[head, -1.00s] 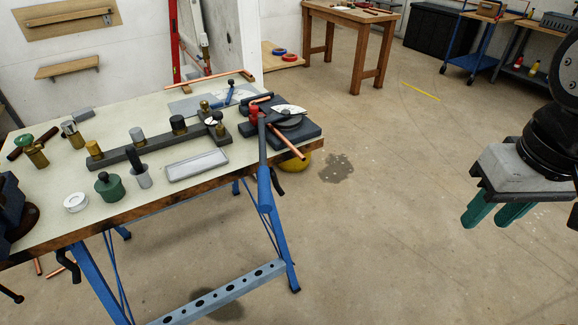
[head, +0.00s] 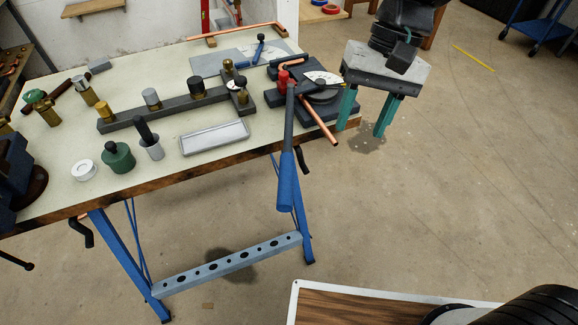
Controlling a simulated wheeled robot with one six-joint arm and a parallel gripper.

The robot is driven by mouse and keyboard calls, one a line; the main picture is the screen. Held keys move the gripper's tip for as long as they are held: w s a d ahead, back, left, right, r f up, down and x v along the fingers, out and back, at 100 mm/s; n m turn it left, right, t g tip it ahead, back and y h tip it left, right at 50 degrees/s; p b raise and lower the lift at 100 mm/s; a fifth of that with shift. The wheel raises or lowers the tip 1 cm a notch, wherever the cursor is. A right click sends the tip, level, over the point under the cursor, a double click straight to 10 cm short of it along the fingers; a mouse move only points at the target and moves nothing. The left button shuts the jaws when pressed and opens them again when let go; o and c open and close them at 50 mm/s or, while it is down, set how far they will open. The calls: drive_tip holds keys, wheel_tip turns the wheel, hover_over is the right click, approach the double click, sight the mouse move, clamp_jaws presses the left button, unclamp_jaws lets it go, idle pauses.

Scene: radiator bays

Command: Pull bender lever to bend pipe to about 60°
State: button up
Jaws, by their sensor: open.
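The pipe bender (head: 322,96) sits at the right end of the workbench, with a dark base, a round former and a white angle scale. Its long lever (head: 288,140) with a blue grip (head: 286,182) points toward me and hangs past the bench's front edge. A copper pipe (head: 318,117) lies in the bender, its straight end sticking out toward the front right. My gripper (head: 364,113) is just right of the bender, pointing down with its two green fingers apart and empty. It is apart from the lever. The exact bend of the pipe is hard to read.
The workbench (head: 120,187) holds a dark bar with several fittings (head: 160,112), a grey tray (head: 214,137), a green pot (head: 118,157) and a white tape roll (head: 83,170). A vise (head: 18,170) stands at the left. The floor right of the bench is clear.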

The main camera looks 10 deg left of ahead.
drive_tip(key=g, duration=0.2)
approach(288, 173)
drive_tip(key=f, duration=0.1)
drive_tip(key=x, duration=0.8)
drive_tip(key=shift+s+a+f, duration=0.15)
drive_tip(key=shift+s+f, duration=0.05)
drive_tip(key=shift+s, duration=0.1)
clamp_jaws()
